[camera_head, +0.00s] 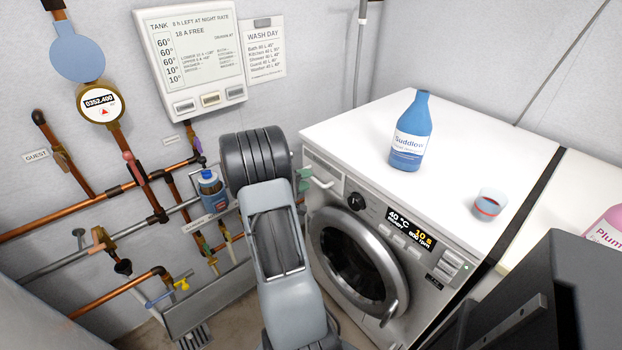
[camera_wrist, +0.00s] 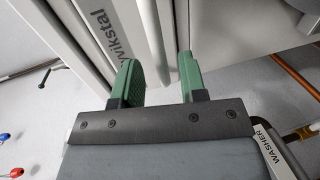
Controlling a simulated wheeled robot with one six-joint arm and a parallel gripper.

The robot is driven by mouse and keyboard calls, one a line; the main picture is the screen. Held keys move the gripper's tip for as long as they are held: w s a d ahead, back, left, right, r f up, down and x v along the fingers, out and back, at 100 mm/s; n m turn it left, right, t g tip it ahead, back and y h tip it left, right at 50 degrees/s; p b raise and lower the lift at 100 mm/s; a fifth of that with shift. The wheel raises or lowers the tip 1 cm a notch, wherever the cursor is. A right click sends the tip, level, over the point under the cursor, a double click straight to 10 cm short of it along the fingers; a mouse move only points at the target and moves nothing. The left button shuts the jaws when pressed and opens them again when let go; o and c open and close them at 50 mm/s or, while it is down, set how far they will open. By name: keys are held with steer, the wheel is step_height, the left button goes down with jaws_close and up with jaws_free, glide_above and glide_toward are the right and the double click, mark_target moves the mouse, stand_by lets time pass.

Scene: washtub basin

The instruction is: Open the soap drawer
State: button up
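The soap drawer (camera_head: 330,171) is the pale panel at the upper left of the white washing machine's front. It looks shut, with a light bar handle (camera_head: 322,183) across it. In the wrist view, a panel with lettering (camera_wrist: 98,30) fills the upper left, and a pale bar (camera_wrist: 155,40) runs down toward the gap between my fingers. My gripper (camera_wrist: 158,80) is open, its two green fingers apart on either side of that bar's line. In the head view, a green fingertip (camera_head: 304,178) shows just left of the handle. I cannot tell whether the fingers touch the bar.
A blue bottle (camera_head: 410,135) and a small cup (camera_head: 489,204) stand on the machine's top. The round door (camera_head: 352,258) is closed below the drawer. Copper pipes (camera_head: 50,222) and a small blue bottle (camera_head: 212,192) are along the wall at left, close to my arm.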

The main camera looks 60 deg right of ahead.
steer(key=shift+x, duration=1.55)
jaws_close()
